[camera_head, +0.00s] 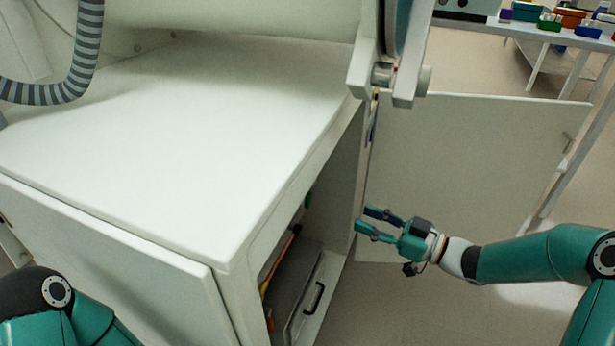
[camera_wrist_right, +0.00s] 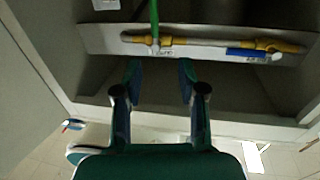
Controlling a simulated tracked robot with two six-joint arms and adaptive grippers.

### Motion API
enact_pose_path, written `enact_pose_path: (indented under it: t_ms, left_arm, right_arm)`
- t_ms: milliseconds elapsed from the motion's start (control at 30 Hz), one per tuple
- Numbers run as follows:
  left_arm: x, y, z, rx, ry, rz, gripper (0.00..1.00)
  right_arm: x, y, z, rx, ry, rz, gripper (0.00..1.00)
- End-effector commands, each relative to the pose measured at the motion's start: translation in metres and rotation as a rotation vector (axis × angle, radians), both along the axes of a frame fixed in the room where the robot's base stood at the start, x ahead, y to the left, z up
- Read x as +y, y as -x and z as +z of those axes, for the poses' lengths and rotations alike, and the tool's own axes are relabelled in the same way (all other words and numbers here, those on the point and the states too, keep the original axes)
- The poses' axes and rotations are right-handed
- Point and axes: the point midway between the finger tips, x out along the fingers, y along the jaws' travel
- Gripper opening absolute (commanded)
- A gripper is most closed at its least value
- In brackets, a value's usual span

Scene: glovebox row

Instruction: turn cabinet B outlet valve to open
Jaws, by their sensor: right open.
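In the right wrist view, a pale pipe (camera_wrist_right: 195,43) with yellow fittings runs across a grey panel inside the cabinet. A green lever (camera_wrist_right: 154,20) stands across the pipe at its left part. A blue lever (camera_wrist_right: 246,54) lies roughly along the pipe at the right. The small labels are unreadable, so I cannot tell which is the outlet valve. My right gripper (camera_head: 363,218) is open and empty at the cabinet's open front; its fingers (camera_wrist_right: 161,70) point toward the pipe, apart from it. My left gripper is out of view.
The cabinet's open door (camera_head: 470,165) stands behind my right arm. The white cabinet top (camera_head: 170,140) overhangs the opening. A grey panel with a black handle (camera_head: 313,298) is low inside. A bench with coloured bins (camera_head: 550,20) stands at the back right.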

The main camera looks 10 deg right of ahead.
Motion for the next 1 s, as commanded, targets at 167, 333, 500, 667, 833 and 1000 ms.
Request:
enact_pose_path:
  t_ms: [167,333,500,667,833,1000]
  left_arm:
    - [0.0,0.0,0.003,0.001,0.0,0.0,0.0]
    - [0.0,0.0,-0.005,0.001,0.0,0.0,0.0]
    - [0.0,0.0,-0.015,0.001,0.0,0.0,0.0]
    - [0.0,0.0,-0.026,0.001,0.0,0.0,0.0]
    - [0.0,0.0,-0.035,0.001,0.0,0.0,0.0]
    - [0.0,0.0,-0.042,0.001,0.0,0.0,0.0]
  right_arm:
    - [-0.006,-0.003,0.004,0.003,0.004,-0.022,0.4]
    - [0.011,-0.016,0.002,0.003,0.004,-0.019,0.4]
    - [0.037,-0.038,0.001,0.002,0.004,-0.018,0.4]
    - [0.064,-0.062,0.0,0.003,0.003,-0.019,0.4]
    - [0.089,-0.085,0.001,0.003,0.004,-0.02,0.4]
    - [0.108,-0.101,0.002,0.004,0.003,-0.021,0.4]
